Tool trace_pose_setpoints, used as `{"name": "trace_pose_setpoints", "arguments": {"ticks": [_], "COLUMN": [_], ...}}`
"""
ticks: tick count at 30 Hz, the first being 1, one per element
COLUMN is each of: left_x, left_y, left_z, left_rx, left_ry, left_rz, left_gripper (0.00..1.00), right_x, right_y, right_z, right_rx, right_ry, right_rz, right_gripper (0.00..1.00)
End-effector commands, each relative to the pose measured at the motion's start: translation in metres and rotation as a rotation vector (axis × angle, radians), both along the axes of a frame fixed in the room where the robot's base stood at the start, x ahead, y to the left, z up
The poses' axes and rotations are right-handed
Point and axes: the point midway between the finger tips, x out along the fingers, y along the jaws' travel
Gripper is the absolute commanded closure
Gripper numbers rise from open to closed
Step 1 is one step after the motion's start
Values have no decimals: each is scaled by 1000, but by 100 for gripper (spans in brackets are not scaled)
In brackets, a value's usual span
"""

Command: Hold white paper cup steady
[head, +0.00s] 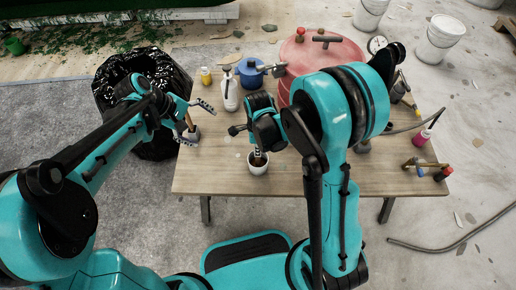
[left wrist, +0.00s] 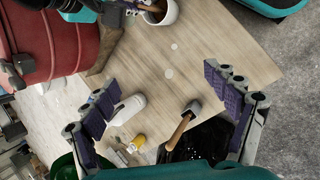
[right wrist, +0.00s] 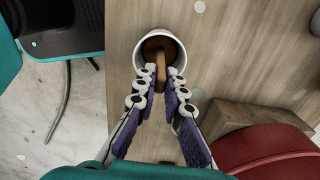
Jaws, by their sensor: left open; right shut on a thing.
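The white paper cup (head: 258,170) stands upright near the front edge of the wooden table, with brown contents inside. In the right wrist view the cup (right wrist: 139,62) is just beyond my right fingertips. My right gripper (right wrist: 160,84) is shut on a wooden handle (right wrist: 161,70) that stands in the cup. It also shows above the cup in the head view (head: 258,153). My left gripper (left wrist: 168,90) is open and empty, at the table's left end in the head view (head: 195,122). The cup (left wrist: 175,14) shows at the top of the left wrist view, well apart from the left fingers.
A wooden-handled tool with a grey head (left wrist: 194,106) lies on the table near my left gripper. A black bag-lined bin (head: 105,85) stands left of the table. A spray bottle (head: 230,92), blue pot (head: 249,78) and large red container (head: 300,60) stand behind the cup.

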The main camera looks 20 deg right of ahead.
Motion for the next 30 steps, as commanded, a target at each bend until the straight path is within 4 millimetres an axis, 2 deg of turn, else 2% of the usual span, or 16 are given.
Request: {"name": "trace_pose_setpoints", "arguments": {"ticks": [1,6,13,21,25,30], "left_x": [9,27,38,29,20,13], "left_y": [-8,-33,-62,-83,-87,-89], "left_z": [-10,-44,-100,-170,-194,-209], "left_rx": [-28,-120,-217,-283,-295,-300], "left_ry": [42,210,439,691,771,824], "left_rz": [12,54,85,89,83,78], "left_gripper": [13,13,13,13,13,13], "right_x": [0,0,0,0,0,0], "right_y": [0,0,0,0,0,0], "right_z": [0,0,0,0,0,0], "right_rx": [0,0,0,0,0,0], "right_ry": [0,0,0,0,0,0], "right_rz": [0,0,0,0,0,0], "right_gripper": [100,100,100,100,100,100]}}
